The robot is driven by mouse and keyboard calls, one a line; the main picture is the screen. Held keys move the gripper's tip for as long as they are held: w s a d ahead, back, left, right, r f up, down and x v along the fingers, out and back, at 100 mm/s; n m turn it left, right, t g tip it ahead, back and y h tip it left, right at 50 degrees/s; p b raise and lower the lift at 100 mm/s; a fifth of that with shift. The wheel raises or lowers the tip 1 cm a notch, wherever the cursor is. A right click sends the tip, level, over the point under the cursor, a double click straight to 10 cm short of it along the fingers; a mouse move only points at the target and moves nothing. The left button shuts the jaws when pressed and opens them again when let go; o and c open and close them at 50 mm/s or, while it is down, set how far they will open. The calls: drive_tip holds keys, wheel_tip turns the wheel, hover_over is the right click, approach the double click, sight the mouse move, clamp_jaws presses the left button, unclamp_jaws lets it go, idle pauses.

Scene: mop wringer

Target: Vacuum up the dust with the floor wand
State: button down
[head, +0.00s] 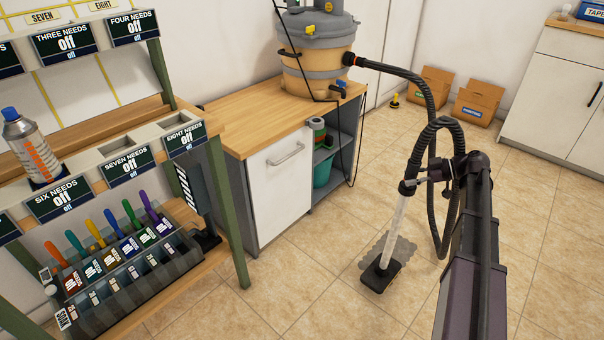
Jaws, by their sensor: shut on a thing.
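The floor wand (395,232) is a pale tube with a dark flat floor head (381,276) at its lower end. My gripper (424,180) is shut on the wand near its top, where the black hose joins. The wand stands slightly tilted, with its head down at the floor. A grey irregular patch of dust (402,252) lies on the tiles around and behind the head, which covers part of it. The black ribbed hose (400,72) runs from the tan vacuum drum (318,62) on the cabinet, loops over my gripper and hangs behind my arm.
The wooden-topped cabinet (282,180) with open shelves stands left of the wand. A labelled rack (150,270) with colored-handled tools and a spray can (32,145) fills the left. Cardboard boxes (478,100) and a white cabinet (555,90) stand at the back. Tiled floor (310,285) is clear around the dust.

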sight(407, 189)
drive_tip(key=shift+f, duration=0.1)
drive_tip(key=shift+f+b, duration=0.4)
drive_tip(key=shift+b, duration=0.1)
drive_tip(key=shift+f, duration=0.3)
drive_tip(key=shift+f+b, duration=1)
drive_tip(key=shift+b, duration=0.3)
drive_tip(key=shift+f+b, duration=0.7)
idle(0.4)
drive_tip(key=shift+r+p, duration=0.4)
idle(0.4)
drive_tip(key=shift+w, duration=0.1)
idle(0.4)
drive_tip(key=shift+w+d, duration=0.95)
drive_tip(key=shift+w, duration=0.2)
drive_tip(key=shift+w+d, duration=0.9)
drive_tip(key=shift+w, duration=0.3)
